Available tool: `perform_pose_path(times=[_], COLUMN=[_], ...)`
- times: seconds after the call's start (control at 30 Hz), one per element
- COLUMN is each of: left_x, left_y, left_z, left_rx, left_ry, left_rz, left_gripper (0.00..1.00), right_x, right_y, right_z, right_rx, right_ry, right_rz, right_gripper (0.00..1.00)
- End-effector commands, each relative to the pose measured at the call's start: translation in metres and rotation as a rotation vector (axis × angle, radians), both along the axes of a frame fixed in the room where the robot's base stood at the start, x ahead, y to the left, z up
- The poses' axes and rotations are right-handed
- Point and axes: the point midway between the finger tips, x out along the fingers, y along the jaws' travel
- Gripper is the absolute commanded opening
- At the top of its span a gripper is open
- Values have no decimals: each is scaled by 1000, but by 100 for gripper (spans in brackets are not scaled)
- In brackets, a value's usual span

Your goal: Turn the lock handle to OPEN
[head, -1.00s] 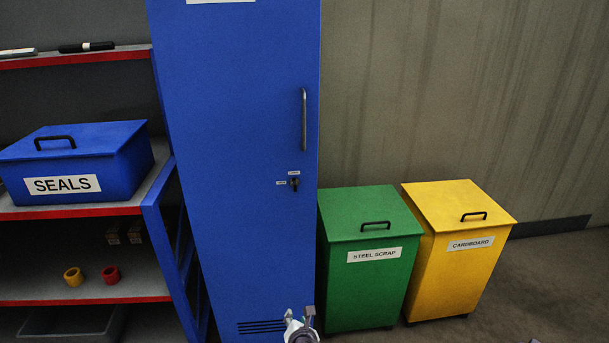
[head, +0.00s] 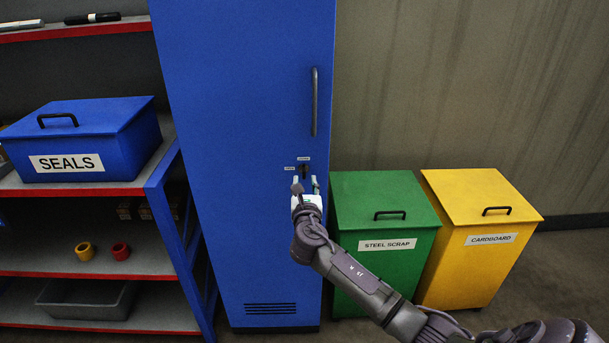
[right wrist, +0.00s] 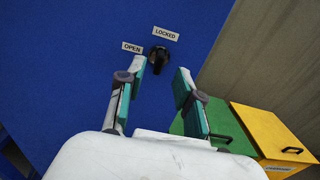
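The blue cabinet (head: 240,130) stands in the middle of the head view. Its small black lock handle (head: 304,170) sits on the door below the long grey pull handle (head: 314,102). In the right wrist view the lock handle (right wrist: 159,60) is seen close up, with the OPEN label (right wrist: 132,47) to its left and the LOCKED label (right wrist: 165,33) above it. My right gripper (head: 306,184) is just below the lock handle. In the right wrist view its fingers (right wrist: 161,72) are apart, with nothing between them. My left gripper is not in view.
A green STEEL SCRAP bin (head: 385,200) and a yellow CARDBOARD bin (head: 480,190) stand right of the cabinet. Left is a shelf unit (head: 80,188) with a blue SEALS box (head: 85,135), two rings and a grey tray (head: 85,300). Bare wall lies above the bins.

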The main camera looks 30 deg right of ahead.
Motion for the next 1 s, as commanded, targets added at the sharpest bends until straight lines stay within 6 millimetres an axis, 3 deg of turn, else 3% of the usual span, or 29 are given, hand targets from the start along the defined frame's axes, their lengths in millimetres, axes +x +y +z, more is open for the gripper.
perform_pose_path(times=[0.1,0.27,0.63,0.87,1.0], left_x=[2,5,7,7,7], left_y=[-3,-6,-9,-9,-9], left_z=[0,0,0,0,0], left_rx=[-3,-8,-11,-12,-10], left_ry=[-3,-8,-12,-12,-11], left_rz=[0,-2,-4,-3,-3], left_gripper=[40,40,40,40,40], right_x=[18,32,37,36,36], right_y=[-11,-19,-22,-22,-22], right_z=[0,0,-1,-1,-1], right_rx=[2,2,4,3,3], right_ry=[-1,0,0,1,1], right_rz=[-1,0,1,1,1], right_gripper=[35,35,35,0,0])
